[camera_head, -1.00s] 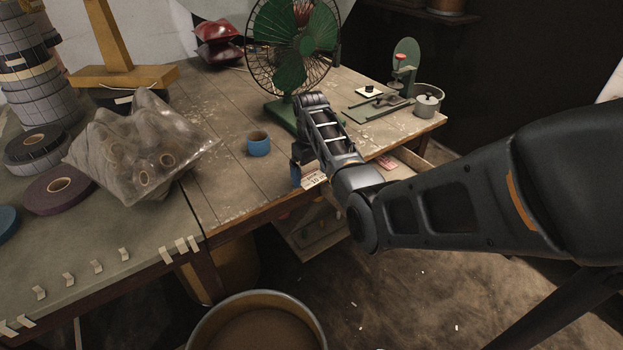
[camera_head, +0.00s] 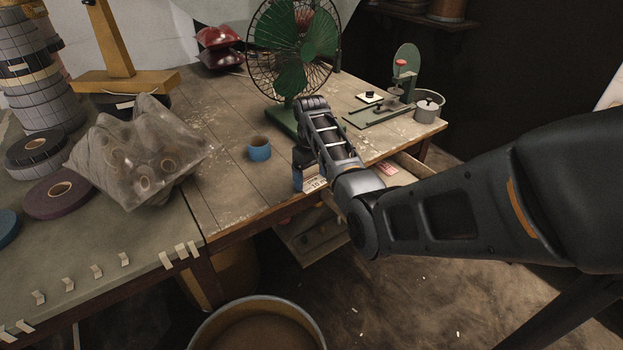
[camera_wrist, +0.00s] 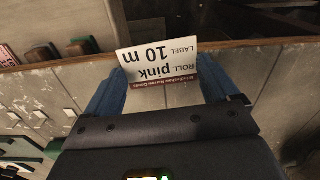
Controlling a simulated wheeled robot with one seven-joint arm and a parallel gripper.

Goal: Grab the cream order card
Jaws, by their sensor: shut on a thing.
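The cream order card (camera_wrist: 158,68) is between the blue fingers of my gripper (camera_wrist: 160,92) in the wrist view. It reads "ROLL pink LABEL 10 m", upside down in that view, with a dark red band along one edge. In the head view the card (camera_head: 314,184) shows beside my gripper (camera_head: 301,180) at the table's front edge, partly hidden by my arm. My gripper is shut on the card.
A blue tape roll (camera_head: 260,149) stands on the wooden table left of my gripper. A green fan (camera_head: 291,50) stands behind it. An open drawer (camera_head: 404,168) with a pink-red item (camera_head: 387,168) is at the right. A large round bin (camera_head: 205,326) stands on the floor in front.

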